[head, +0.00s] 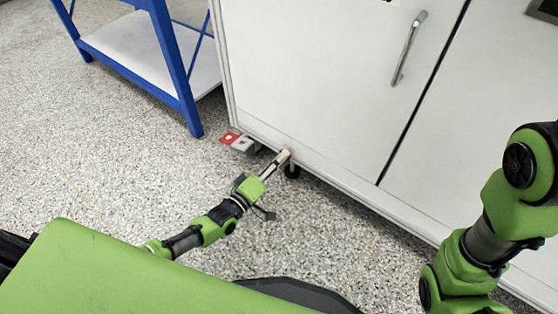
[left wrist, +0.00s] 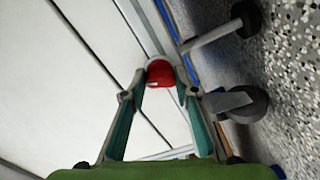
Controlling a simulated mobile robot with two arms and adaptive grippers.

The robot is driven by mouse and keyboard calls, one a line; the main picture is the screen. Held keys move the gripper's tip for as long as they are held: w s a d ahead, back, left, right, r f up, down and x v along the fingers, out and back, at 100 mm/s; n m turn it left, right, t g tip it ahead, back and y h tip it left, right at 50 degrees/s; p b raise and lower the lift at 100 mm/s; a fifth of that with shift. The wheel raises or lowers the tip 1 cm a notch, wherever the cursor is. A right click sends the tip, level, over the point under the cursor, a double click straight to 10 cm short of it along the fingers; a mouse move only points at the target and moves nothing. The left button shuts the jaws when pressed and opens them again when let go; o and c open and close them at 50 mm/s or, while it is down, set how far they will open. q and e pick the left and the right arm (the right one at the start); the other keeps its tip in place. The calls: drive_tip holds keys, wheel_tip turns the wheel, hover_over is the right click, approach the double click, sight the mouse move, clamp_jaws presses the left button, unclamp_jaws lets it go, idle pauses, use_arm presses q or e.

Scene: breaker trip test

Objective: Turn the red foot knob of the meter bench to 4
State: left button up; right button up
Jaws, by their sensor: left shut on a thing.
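The meter bench (head: 310,70) is a white cabinet with a bar handle on its door. The red foot knob (left wrist: 160,73) shows at its lower edge in the left wrist view, with a small white mark on it. My left gripper (head: 284,155) reaches down to the bench's bottom edge. In the left wrist view its two teal-padded fingers (left wrist: 162,92) are shut on the red knob, one on each side. The fingers mostly hide the knob in the head view. The number the knob is set to cannot be read. My right gripper is out of view; only its arm shows.
A red plate (head: 229,137) and a grey plate (head: 243,144) lie low at the bench's corner. A dark caster (head: 292,171) stands beside my left fingertips. A blue-framed shelf (head: 180,70) is behind left. The speckled floor (head: 100,150) at left is clear.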

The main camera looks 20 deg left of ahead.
use_arm(q)
drive_tip(key=n, duration=0.3)
drive_tip(key=shift+n+b, duration=0.3)
idle(0.3)
drive_tip(key=o, duration=1.1)
drive_tip(key=shift+s, duration=0.1)
drive_tip(key=v, duration=1.2)
